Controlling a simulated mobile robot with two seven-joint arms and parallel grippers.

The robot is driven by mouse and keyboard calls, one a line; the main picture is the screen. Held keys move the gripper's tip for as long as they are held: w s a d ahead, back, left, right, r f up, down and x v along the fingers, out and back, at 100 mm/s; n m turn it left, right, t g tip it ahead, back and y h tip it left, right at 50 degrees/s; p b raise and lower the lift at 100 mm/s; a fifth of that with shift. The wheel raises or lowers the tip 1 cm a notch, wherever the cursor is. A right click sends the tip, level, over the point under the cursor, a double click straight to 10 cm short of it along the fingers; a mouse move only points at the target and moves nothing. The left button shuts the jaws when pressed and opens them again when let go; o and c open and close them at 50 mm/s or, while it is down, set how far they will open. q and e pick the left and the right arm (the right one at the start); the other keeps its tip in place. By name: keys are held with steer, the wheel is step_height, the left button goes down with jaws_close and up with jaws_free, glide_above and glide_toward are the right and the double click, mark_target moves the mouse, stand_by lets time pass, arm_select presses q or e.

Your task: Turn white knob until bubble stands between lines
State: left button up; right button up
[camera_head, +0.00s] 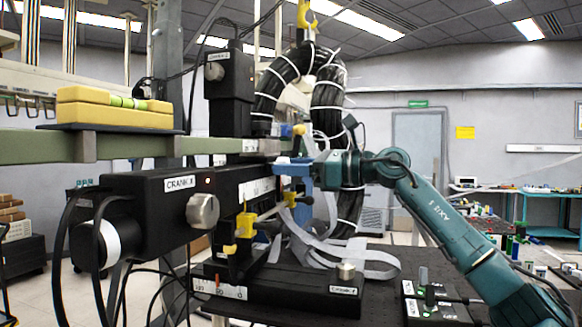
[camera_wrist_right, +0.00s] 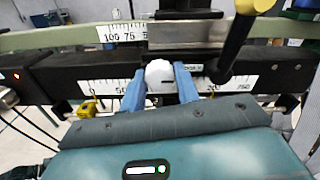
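A yellow spirit level (camera_head: 113,106) with a green vial (camera_head: 128,102) lies on the green beam at the left. The vial is too small to tell where the bubble stands between its lines. In the right wrist view, the white knob (camera_wrist_right: 159,73) sits on the front of the black scaled rail. My right gripper (camera_wrist_right: 160,84) has one blue finger on each side of it, with no clear gap, and appears shut on it. In the head view, my right gripper (camera_head: 292,168) reaches the black rail from the right, and the knob is hidden there. My left gripper is not in view.
A black CRANK X housing (camera_head: 150,192) with a silver knob (camera_head: 203,211) stands at the left. Thick black hoses (camera_head: 328,95) hang behind my gripper. A yellow clamp (camera_head: 246,225) and grey ribbon cables (camera_head: 315,245) are below it. A dark rod with a yellow end (camera_wrist_right: 236,38) stands close by.

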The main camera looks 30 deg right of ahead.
steer(key=c, duration=0.5)
steer(key=shift+n, duration=0.3)
steer(key=shift+n, duration=2.6)
steer(key=o, duration=1)
